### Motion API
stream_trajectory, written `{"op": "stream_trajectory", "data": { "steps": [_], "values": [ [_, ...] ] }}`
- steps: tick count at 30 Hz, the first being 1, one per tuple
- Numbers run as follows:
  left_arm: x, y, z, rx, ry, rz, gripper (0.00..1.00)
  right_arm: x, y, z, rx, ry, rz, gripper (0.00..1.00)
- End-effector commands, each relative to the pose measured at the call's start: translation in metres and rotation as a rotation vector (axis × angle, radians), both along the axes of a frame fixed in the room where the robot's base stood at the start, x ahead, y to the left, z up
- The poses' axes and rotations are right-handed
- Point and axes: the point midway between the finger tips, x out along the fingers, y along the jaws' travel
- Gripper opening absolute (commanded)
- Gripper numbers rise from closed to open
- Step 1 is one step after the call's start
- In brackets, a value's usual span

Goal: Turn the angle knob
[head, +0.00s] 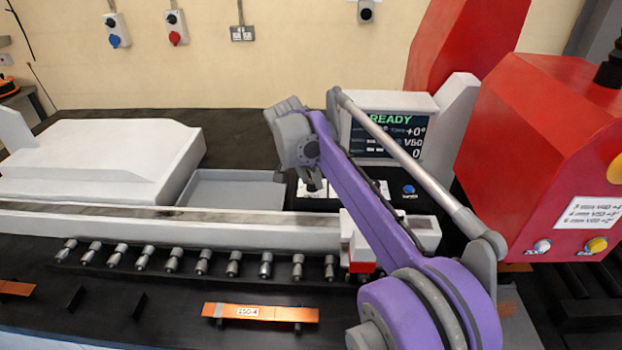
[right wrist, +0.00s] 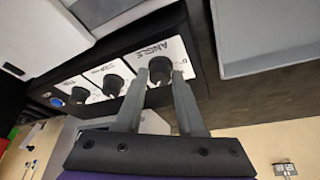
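The angle knob (right wrist: 160,68) is a dark round knob on a white plate marked ANGLE in the right wrist view. My right gripper (right wrist: 160,76) has its two grey fingers apart, with the tips on either side of the knob. I cannot tell whether they touch it. In the head view my right gripper (head: 313,183) points down at the black control panel (head: 322,204), and my arm hides much of that panel and the knob. My left gripper is not in view.
Two similar knobs, one of them here (right wrist: 113,85), and a blue button (right wrist: 57,102) sit beside the angle knob. A screen (head: 385,132) reading READY and +0° stands behind the panel. A grey tray (head: 235,190) lies left of it. A copper busbar (head: 262,312) lies in front.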

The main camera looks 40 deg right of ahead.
Motion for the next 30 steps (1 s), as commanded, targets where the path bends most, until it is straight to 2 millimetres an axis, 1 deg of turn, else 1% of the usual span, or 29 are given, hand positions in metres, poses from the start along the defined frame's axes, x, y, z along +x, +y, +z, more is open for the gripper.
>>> {"op": "stream_trajectory", "data": {
  "steps": [1,3,5,13,16,20,27,30],
  "values": [
    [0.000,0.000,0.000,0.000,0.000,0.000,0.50,0.000,0.000,-0.001,0.001,0.000,0.000,0.45],
    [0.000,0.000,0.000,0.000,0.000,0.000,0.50,0.000,0.000,-0.001,0.001,0.000,0.000,0.58],
    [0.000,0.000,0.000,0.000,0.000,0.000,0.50,0.000,0.000,0.000,0.001,0.000,0.000,0.68],
    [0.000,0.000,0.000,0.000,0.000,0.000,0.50,0.000,0.000,0.000,0.001,0.000,0.000,0.68],
    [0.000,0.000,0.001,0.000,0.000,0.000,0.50,-0.001,0.002,0.005,0.001,0.001,0.001,0.68],
    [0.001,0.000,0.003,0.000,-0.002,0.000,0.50,-0.003,0.009,0.023,0.001,0.000,0.001,0.68],
    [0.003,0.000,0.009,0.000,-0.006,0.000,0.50,-0.009,0.027,0.069,0.001,0.000,0.002,0.68],
    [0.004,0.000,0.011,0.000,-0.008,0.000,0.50,-0.012,0.032,0.084,0.001,0.000,0.000,0.68]
  ]
}}
